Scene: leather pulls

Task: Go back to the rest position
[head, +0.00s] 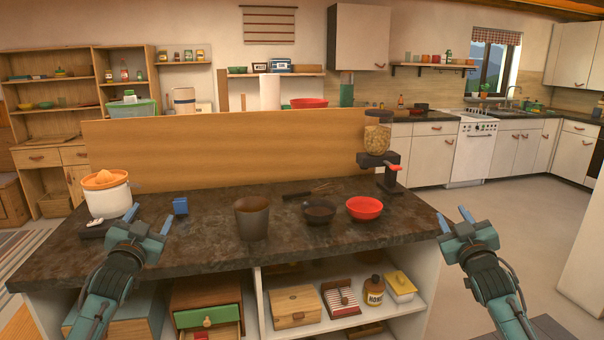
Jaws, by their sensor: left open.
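My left gripper (148,219) is at the left front of the dark stone counter (290,240). Its two fingers are spread apart with nothing between them. My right gripper (454,221) is off the counter's right end, above the floor. Its two fingers are also spread apart, and nothing shows between them. Both arms come up from the bottom of the head view.
Open shelves sit below. Floor right is clear.

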